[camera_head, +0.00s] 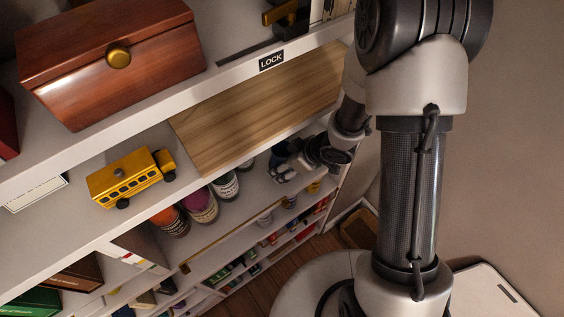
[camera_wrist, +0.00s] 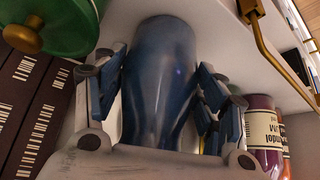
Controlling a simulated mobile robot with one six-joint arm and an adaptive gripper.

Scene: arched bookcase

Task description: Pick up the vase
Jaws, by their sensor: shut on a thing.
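The vase (camera_wrist: 160,85) is dark blue and glossy. In the wrist view it stands out between the two fingers of my gripper (camera_wrist: 165,74), which is shut on it with one finger on each side. My palm hides part of the near end of the vase. In the head view my gripper (camera_head: 284,172) is inside a lower shelf of the bookcase, beside several jars. I cannot make out the vase clearly there, and I cannot tell whether it touches the shelf.
Labelled jars (camera_head: 201,204) stand left of my gripper, and a wooden panel (camera_head: 255,120) is above it. A yellow toy bus (camera_head: 131,177) and a wooden box (camera_head: 110,58) sit on higher shelves. The wrist view shows dark books (camera_wrist: 38,110), a green lidded object (camera_wrist: 55,25) and a brass handle (camera_wrist: 262,38) close by.

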